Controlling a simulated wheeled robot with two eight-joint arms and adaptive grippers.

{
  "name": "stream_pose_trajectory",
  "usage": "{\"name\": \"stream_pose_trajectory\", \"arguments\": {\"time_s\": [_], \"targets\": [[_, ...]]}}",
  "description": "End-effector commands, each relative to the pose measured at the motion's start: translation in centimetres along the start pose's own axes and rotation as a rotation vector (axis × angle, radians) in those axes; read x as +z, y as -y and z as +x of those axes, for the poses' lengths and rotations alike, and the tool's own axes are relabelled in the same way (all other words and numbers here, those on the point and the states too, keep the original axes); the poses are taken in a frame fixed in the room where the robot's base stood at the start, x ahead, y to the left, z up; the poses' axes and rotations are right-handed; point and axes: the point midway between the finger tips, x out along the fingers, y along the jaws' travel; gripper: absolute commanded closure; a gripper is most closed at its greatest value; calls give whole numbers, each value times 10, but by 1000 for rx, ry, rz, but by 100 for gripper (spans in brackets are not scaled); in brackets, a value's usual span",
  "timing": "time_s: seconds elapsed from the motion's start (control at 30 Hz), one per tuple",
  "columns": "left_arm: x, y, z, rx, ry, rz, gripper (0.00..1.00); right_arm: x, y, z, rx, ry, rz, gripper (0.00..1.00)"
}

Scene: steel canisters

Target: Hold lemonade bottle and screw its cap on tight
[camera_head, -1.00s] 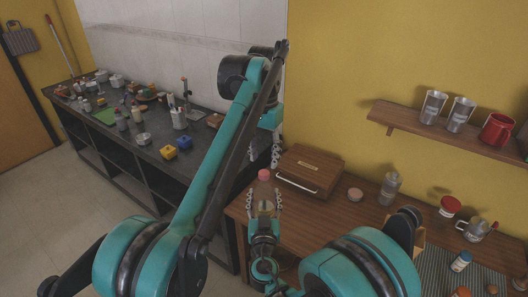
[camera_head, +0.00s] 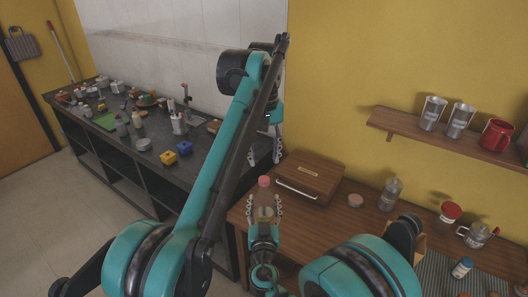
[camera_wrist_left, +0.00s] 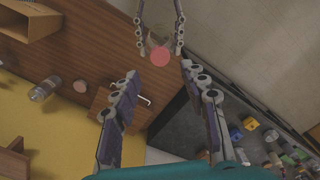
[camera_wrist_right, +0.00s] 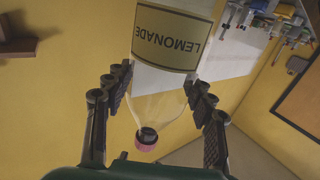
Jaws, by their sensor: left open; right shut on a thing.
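The lemonade bottle (camera_head: 264,205) stands upright in my right gripper (camera_head: 264,208), which is shut around its body. Its pink cap (camera_head: 264,181) sits at the top; whether it is tight cannot be told. In the right wrist view the bottle's yellow label (camera_wrist_right: 172,40) reads LEMONADE upside down, and the pink cap (camera_wrist_right: 146,146) is at the neck end. My left gripper (camera_head: 265,160) is open and empty above the cap, its fingers pointing down. In the left wrist view the round cap (camera_wrist_left: 160,56) lies just beyond and between the open left fingertips (camera_wrist_left: 159,74), apart from them.
A wooden box (camera_head: 312,172) stands on the wooden table behind the bottle. A clear bottle (camera_head: 390,194), a round lid (camera_head: 355,200) and a red-lidded jar (camera_head: 449,213) stand to the right. A dark counter (camera_head: 150,143) with many small items is at the left.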

Motion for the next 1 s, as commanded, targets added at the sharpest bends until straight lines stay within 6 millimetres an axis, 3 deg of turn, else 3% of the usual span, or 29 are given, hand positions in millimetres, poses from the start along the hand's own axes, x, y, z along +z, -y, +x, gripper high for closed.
{"name": "stream_pose_trajectory", "arguments": {"time_s": [0.43,0.87,1.0], "targets": [[0,0,63,0,0,1,56,0,0,0,0,0,0,100],[1,0,73,0,0,1,56,0,0,0,0,0,0,100],[1,0,73,0,0,1,88,0,0,0,0,0,0,100]]}}
